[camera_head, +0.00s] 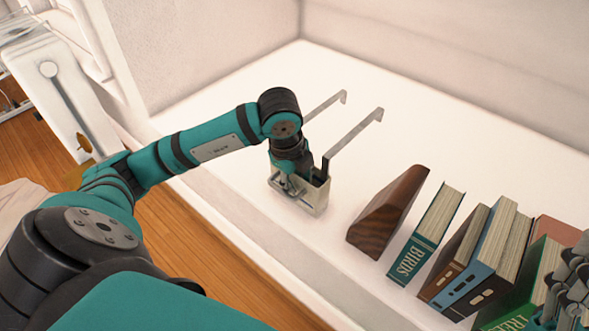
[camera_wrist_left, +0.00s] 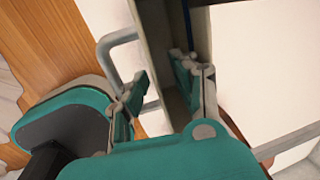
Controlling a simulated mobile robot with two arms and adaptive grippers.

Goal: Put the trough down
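The trough (camera_head: 312,200) is a small beige box with two long thin metal hooks rising from it. It is upright at the white surface; I cannot tell whether its base touches. My left gripper (camera_head: 292,186) is at its near left part. In the left wrist view, the fingers of my left gripper (camera_wrist_left: 160,80) stand apart on either side of the trough's wall (camera_wrist_left: 158,40), with a small gap beside the left finger. A grey loop handle (camera_wrist_left: 112,42) shows at the left there. My right gripper (camera_head: 568,290) is partly in view at the lower right; its fingertips are unclear.
A dark wooden wedge (camera_head: 388,212) stands right of the trough, followed by several upright books (camera_head: 428,235). The white surface (camera_head: 420,120) is clear behind them, up to the walls. Its front edge drops to a wooden floor (camera_head: 200,255).

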